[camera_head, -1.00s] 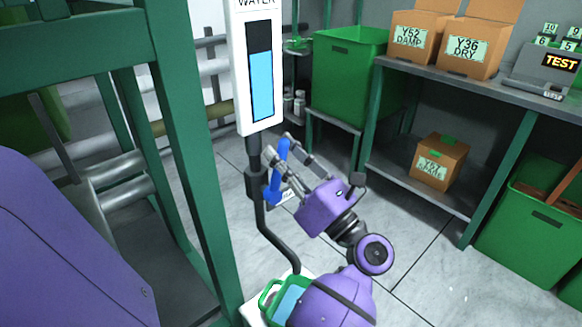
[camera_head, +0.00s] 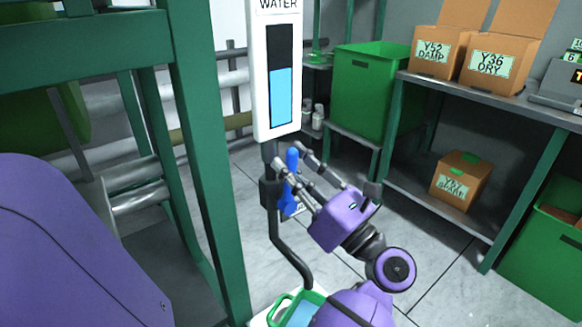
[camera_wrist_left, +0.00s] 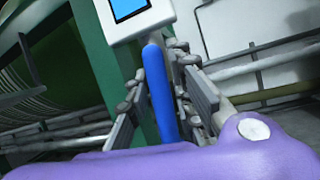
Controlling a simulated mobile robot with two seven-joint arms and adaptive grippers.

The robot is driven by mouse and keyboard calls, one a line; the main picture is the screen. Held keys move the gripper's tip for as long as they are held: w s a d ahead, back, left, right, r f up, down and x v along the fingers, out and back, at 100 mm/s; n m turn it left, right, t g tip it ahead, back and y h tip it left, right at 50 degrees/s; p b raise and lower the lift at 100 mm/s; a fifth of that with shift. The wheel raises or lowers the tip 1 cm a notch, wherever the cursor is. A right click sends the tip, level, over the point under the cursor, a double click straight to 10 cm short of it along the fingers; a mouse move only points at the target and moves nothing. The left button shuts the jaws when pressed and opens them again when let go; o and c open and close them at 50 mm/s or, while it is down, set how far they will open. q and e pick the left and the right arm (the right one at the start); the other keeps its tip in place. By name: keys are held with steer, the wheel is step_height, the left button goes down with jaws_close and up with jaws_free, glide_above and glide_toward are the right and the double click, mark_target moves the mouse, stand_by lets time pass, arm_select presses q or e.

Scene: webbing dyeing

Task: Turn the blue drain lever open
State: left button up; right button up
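The blue drain lever (camera_head: 291,160) is on the dark pipe below the white WATER gauge (camera_head: 262,118) and stands about upright. My left gripper (camera_head: 287,156) is at the lever, with one finger on each side of it. In the left wrist view the lever (camera_wrist_left: 160,95) runs between the two fingers, which look spread; contact is hard to tell. The gauge's blue column (camera_head: 281,98) fills a little over half its window. My right gripper is not in view.
A green bucket (camera_head: 275,310) with blue liquid stands below the pipe, partly hidden by my arm. A green frame post (camera_head: 205,180) is close on the left. A shelf (camera_head: 462,100) with labelled boxes and green bins is at the right.

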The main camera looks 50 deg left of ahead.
arm_select(q)
steer(key=shift+o, duration=0.9)
steer(key=v, duration=1.2)
